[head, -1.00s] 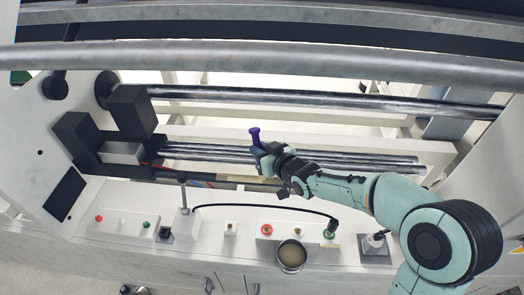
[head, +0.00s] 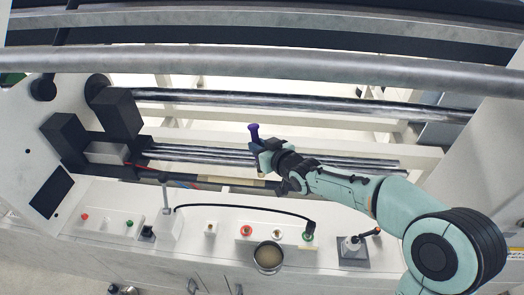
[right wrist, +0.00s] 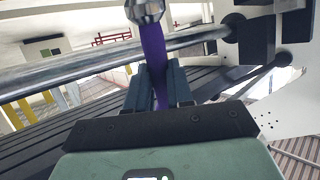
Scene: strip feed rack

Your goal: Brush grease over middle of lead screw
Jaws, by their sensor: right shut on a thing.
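My right gripper (head: 264,150) is shut on a brush with a purple handle (head: 254,132). In the right wrist view, the purple handle (right wrist: 153,50) sits between the two fingers (right wrist: 157,85), with a shiny metal piece at the top edge. In the head view, the gripper is over long shiny rods (head: 205,154) in the lower part of the rack. I cannot tell for sure which rod is the lead screw, or whether the brush touches it; the bristles are not clearly seen. A shiny bar (right wrist: 90,68) crosses the right wrist view by the brush. My left gripper is not in view.
A round pot with pale contents (head: 268,257) stands at the front panel (head: 200,245). Buttons, a black cable (head: 250,208) and a small lever (head: 363,241) are along this panel. A thick grey bar (head: 260,62) and another rod (head: 300,103) cross above. A dark block (head: 116,113) is at left.

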